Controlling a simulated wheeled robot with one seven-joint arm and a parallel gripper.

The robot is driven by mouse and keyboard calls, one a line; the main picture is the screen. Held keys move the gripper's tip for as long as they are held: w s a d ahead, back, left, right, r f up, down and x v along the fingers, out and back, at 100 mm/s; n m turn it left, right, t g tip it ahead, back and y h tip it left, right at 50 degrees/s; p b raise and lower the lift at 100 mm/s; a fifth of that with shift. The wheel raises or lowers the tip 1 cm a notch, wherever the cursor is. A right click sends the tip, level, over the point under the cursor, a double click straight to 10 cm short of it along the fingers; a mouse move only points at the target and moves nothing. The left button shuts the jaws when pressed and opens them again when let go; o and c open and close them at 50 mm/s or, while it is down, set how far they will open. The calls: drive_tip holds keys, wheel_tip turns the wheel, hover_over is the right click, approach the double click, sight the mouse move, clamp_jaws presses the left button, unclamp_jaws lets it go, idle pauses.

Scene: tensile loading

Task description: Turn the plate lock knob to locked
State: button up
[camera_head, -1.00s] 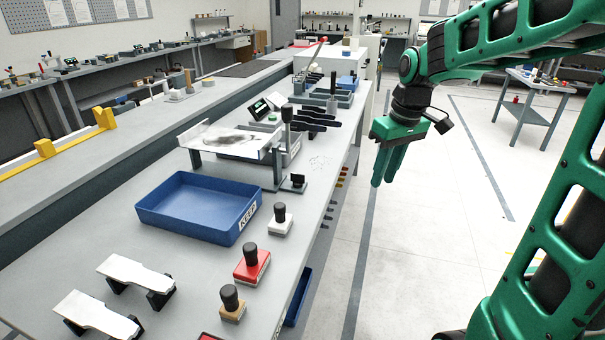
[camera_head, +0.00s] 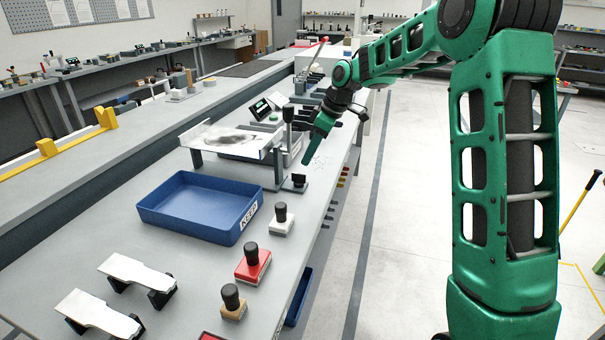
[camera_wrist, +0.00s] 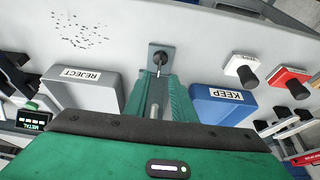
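A small black knob (camera_head: 299,180) stands on a dark square base at the bench's right edge, beside the raised metal plate fixture (camera_head: 228,139). It looks like the plate lock knob; I cannot read its setting. The wrist view shows the knob (camera_wrist: 160,58) just beyond my fingertips, in line with the gap between them. My gripper (camera_head: 306,163) points down and left above the knob in the head view, apart from it. In the wrist view my gripper (camera_wrist: 158,82) has its two green fingers apart, with nothing held between them.
A blue KEEP tray (camera_head: 165,211) lies in front of the fixture. White (camera_head: 281,224), red (camera_head: 253,267) and tan (camera_head: 233,308) stamps line the bench edge. A tall black-handled post (camera_head: 288,125) stands close behind the knob. A grey REJECT tray (camera_wrist: 85,92) shows in the wrist view.

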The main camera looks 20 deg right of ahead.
sight(299, 180)
drive_tip(key=x, duration=0.7)
drive_tip(key=shift+f, duration=0.4)
